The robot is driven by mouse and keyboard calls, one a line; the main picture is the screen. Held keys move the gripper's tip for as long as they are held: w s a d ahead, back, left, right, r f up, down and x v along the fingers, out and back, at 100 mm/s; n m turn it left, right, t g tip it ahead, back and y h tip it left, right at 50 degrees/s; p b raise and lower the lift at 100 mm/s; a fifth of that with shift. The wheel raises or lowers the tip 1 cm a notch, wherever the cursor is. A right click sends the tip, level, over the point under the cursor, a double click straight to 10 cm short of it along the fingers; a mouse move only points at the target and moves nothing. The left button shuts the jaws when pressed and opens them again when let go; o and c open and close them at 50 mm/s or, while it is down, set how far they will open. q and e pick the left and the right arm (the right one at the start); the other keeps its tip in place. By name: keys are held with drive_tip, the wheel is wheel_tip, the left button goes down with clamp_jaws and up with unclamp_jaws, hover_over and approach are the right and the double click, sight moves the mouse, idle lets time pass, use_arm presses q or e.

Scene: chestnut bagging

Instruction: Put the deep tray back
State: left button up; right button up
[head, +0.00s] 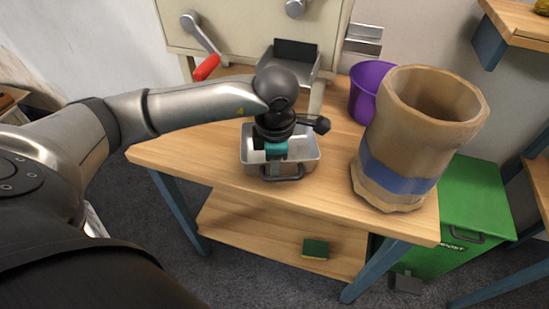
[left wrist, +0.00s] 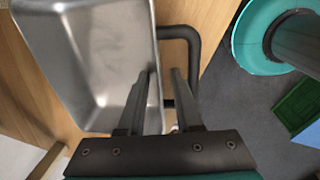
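The deep tray (head: 312,166) is a silver metal box with a dark handle (head: 283,177) on its front wall. It stands on the wooden table near the front edge, below the machine's chute. My left gripper (head: 277,152) points down over the front wall. In the left wrist view the tray (left wrist: 95,60) fills the upper left and its bent handle (left wrist: 190,45) is beside it. The left gripper's fingers (left wrist: 163,80) straddle the wall on the handle side, with a gap showing between them. Contact cannot be made out. My right gripper is out of view.
The cream machine (head: 240,35) with a red-gripped crank and metal chute (head: 293,62) stands behind. A purple bucket (head: 368,90) and a large paper sack (head: 395,140) stand right of the tray. A sponge (head: 315,248) lies on the lower shelf; a green bin (head: 475,205) is at right.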

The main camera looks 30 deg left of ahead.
use_arm(q)
drive_tip(key=shift+r, duration=0.1)
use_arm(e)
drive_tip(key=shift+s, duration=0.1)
use_arm(q)
wheel_tip(320, 180, up, 12)
drive_tip(key=s+p, duration=0.1)
drive_tip(key=p, duration=0.2)
drive_tip(key=shift+d+p, duration=0.35)
drive_tip(key=shift+d, duration=0.1)
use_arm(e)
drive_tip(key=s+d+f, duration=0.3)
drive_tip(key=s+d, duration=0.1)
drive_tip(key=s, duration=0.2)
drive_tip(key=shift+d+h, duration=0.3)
use_arm(q)
drive_tip(key=shift+s, duration=0.1)
